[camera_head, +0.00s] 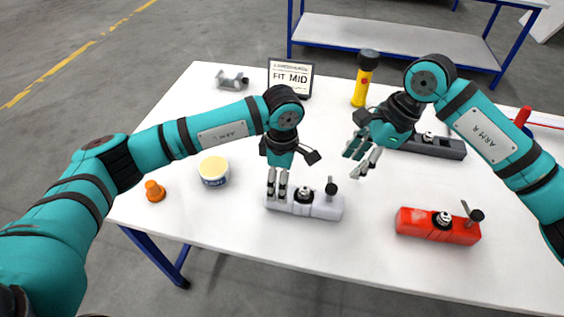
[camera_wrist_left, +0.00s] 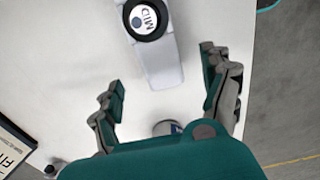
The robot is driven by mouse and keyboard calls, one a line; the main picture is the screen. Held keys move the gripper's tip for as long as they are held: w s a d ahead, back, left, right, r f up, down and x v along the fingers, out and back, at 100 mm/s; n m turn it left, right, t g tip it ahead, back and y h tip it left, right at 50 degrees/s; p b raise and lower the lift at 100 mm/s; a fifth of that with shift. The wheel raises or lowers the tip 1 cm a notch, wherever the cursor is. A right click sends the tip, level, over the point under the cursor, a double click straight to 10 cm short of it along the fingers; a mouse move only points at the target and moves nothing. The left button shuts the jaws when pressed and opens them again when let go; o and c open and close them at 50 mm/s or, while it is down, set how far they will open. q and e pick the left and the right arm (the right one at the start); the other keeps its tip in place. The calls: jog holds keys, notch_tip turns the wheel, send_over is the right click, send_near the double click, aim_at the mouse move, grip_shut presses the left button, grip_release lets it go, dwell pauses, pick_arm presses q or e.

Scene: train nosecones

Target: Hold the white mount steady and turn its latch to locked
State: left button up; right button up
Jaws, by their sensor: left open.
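The white mount (camera_head: 326,210) lies on the table, front middle. It has a black round fitting (camera_head: 304,195) near its middle and a lever latch with a dark knob (camera_head: 331,187) standing up toward its right end. In the left wrist view the fitting (camera_wrist_left: 146,20) reads MID; the latch is out of frame there. My left gripper (camera_head: 277,190) is open, pointing down at the mount's left end. In the left wrist view its fingers (camera_wrist_left: 165,90) are spread on either side of that end, not visibly touching. My right gripper (camera_head: 362,158) is open and empty, above and right of the mount.
A red mount (camera_head: 430,229) lies right, and a dark grey mount (camera_head: 440,146) lies behind the right arm. A tub (camera_head: 213,172), orange cone (camera_head: 154,191), grey bracket (camera_head: 232,80), FIT MID sign (camera_head: 290,78) and yellow flashlight (camera_head: 362,88) stand around. Table front is clear.

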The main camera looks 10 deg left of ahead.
pick_arm(q)
notch_tip(320, 180, down, 8)
jog(key=shift+r, duration=0.2)
